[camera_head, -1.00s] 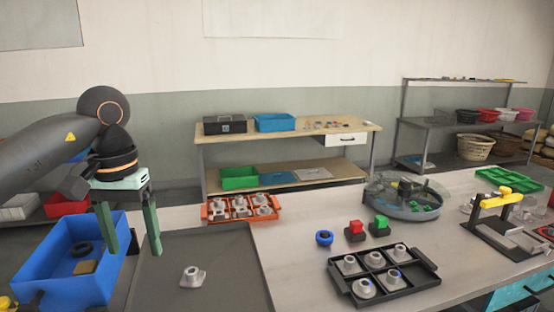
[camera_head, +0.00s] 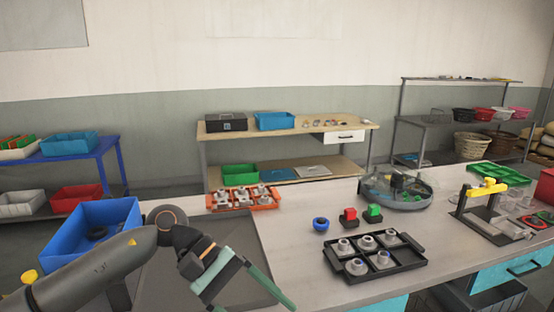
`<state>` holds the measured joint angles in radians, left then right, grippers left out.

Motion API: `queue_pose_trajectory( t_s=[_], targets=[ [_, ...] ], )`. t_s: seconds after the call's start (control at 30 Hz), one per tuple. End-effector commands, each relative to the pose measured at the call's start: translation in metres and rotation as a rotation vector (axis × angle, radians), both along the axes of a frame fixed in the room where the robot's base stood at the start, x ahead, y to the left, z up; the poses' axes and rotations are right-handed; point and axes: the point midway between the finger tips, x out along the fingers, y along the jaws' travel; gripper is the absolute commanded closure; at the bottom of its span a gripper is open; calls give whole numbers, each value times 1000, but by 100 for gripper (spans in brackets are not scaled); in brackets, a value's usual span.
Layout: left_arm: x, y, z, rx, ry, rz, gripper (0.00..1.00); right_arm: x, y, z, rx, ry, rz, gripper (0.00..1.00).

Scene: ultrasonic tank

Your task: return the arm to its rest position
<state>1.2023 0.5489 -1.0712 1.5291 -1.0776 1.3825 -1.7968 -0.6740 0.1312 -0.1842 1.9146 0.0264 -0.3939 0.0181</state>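My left arm comes in low from the left, across the front of the blue bin (camera_head: 112,212) and the dark grey mat (camera_head: 248,240). My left gripper (camera_head: 252,304) hangs over the mat's lower right part near the bottom edge. Its green fingers are apart, with one long finger pointing down right and the other partly cut off. I see nothing between them. The grey part seen earlier on the mat is not visible; my arm covers that area. My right gripper is not in view.
An orange tray (camera_head: 275,205) with several grey parts stands behind the mat. A round bowl feeder (camera_head: 398,200) stands behind.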

Motion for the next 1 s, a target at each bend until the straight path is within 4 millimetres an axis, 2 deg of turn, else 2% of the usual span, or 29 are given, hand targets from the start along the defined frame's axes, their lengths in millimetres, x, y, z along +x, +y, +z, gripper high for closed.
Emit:
queue_pose_trajectory(
  t_s=[0.03,0.1,0.2,0.37,0.47,0.57,0.67,0.77,0.83,0.87,0.97,1.0],
  targets=[
    [-11,-19,-3,-86,126,55,20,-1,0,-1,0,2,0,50],
    [-19,-40,1,-194,304,142,20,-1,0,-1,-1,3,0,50],
    [-24,-61,9,-336,581,265,20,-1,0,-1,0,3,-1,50],
    [-13,-71,18,-538,1077,456,20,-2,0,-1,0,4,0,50],
    [2,-64,14,-651,1409,568,20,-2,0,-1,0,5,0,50],
    [19,-48,-2,-756,1755,668,20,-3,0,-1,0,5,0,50],
    [35,-25,-31,-861,2113,757,20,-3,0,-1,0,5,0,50],
    [43,3,-74,-973,2472,829,20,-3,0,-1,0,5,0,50],
    [42,25,-110,-1058,2726,868,20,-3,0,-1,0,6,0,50],
    [40,34,-126,1082,-2794,-866,20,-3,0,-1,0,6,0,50],
    [21,66,-186,968,-2466,-695,20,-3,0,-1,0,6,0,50],
    [9,78,-211,929,-2333,-629,20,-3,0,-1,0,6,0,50]
  ],
)
